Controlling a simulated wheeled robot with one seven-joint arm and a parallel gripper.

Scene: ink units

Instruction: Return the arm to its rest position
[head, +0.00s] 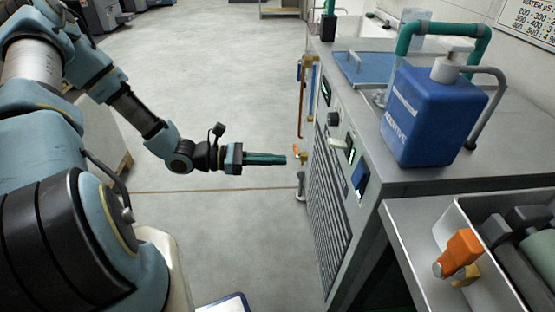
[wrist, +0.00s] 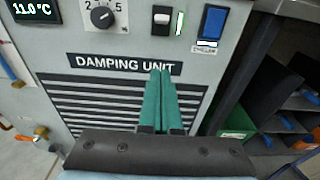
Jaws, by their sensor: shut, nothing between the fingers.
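My gripper (head: 265,158) has slim green fingers and is shut with nothing between them. In the head view my arm reaches out from the left, and the fingers point right at the front of a grey machine (head: 322,185). In the wrist view the fingers (wrist: 162,72) overlap the panel's "DAMPING UNIT" label (wrist: 100,63). I cannot tell whether the fingertips touch the panel. In the wrist view the panel carries a knob (wrist: 102,17), a white rocker switch (wrist: 161,18), a blue switch (wrist: 212,22) and a display reading 11.0 °C (wrist: 33,10).
Small orange-handled valves (head: 299,152) stick out from the machine's left side. An orange-handled part (head: 460,252) sits at the lower right. Open floor (head: 225,80) lies behind my arm.

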